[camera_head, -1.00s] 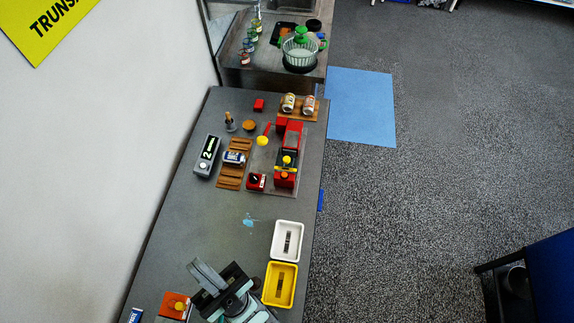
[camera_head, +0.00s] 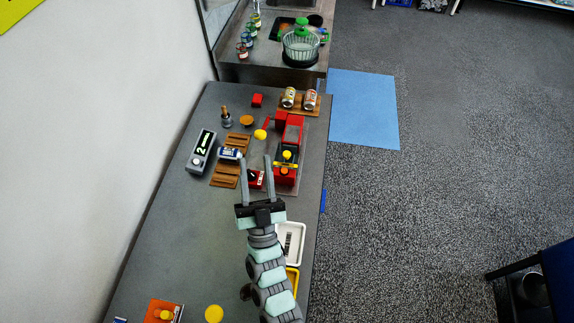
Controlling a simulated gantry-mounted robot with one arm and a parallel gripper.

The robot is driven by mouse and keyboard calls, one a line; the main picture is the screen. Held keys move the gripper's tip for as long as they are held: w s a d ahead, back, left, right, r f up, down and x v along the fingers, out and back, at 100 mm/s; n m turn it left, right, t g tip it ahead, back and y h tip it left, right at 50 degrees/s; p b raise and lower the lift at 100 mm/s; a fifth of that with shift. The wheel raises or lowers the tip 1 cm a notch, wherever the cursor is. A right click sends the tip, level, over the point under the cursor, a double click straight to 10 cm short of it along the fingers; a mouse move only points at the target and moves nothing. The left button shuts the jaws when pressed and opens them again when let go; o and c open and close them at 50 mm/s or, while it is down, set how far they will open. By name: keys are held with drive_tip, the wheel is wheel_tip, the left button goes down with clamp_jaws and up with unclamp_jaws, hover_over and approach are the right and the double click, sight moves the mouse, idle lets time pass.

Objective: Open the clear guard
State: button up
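A wooden rack (camera_head: 224,177) bearing a white-and-blue cylinder (camera_head: 230,153) and a grey display unit (camera_head: 201,152) are at the left. Cans (camera_head: 310,100) stand behind the machine. My arm partly covers a white tray (camera_head: 293,232) and a yellow tray (camera_head: 292,282).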

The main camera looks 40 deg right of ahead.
sight(289, 156)
drive_tip(key=shift+o, duration=0.6)
drive_tip(key=w+d+f+g+b, duration=0.2)
drive_tip(key=d+f+g+b, duration=0.2)
drive_tip(key=d+f, duration=0.7)
drive_tip(key=shift+w+d+f+m+y+b, duration=0.35)
drive_tip(key=shift+d+m+b, duration=0.1)
drive_tip(key=shift+b, duration=0.35)
drive_tip(key=d+f+n+t+y+b, duration=0.1)
drive_tip(key=d+f+n+y+b, duration=0.4)
drive_tip(key=f+b, duration=0.4)
drive_tip(key=d+f+n+y+b, duration=0.35)
drive_tip(key=f+y+b, duration=0.4)
drive_tip(key=b, duration=0.25)
drive_tip(key=shift+n, duration=0.4)
drive_tip(key=w, duration=0.6)
drive_tip(key=w+d+b, duration=0.1)
drive_tip(key=w, duration=0.2)
drive_tip(key=shift+w+r, duration=0.2)
drive_tip(key=shift+r, duration=0.15)
drive_tip(key=shift+c, duration=0.4)
clamp_jaws()
